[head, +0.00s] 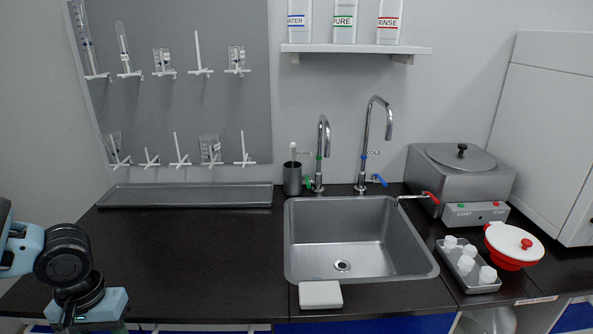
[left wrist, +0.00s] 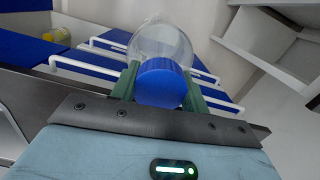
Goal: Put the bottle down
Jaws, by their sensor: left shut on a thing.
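A clear, rounded bottle with a blue cap (left wrist: 162,84) shows in the left wrist view. The green fingers of my left gripper (left wrist: 160,88) are shut on it at the cap end. Its clear body (left wrist: 160,41) extends away beyond the fingers. Blue drawer fronts with white handles lie behind it in that view. In the head view my left arm comes in at the lower left, by the front edge of the dark counter (head: 190,265). The held bottle cannot be made out there. My right gripper is in neither view.
The counter's left part is clear before a grey tray (head: 185,196). A sink (head: 360,240) is in the middle, with a white block (head: 320,294) at its front. To the right are a metal distiller (head: 460,178), a small tray of white bottles (head: 475,284) and a red-and-white container (head: 512,243).

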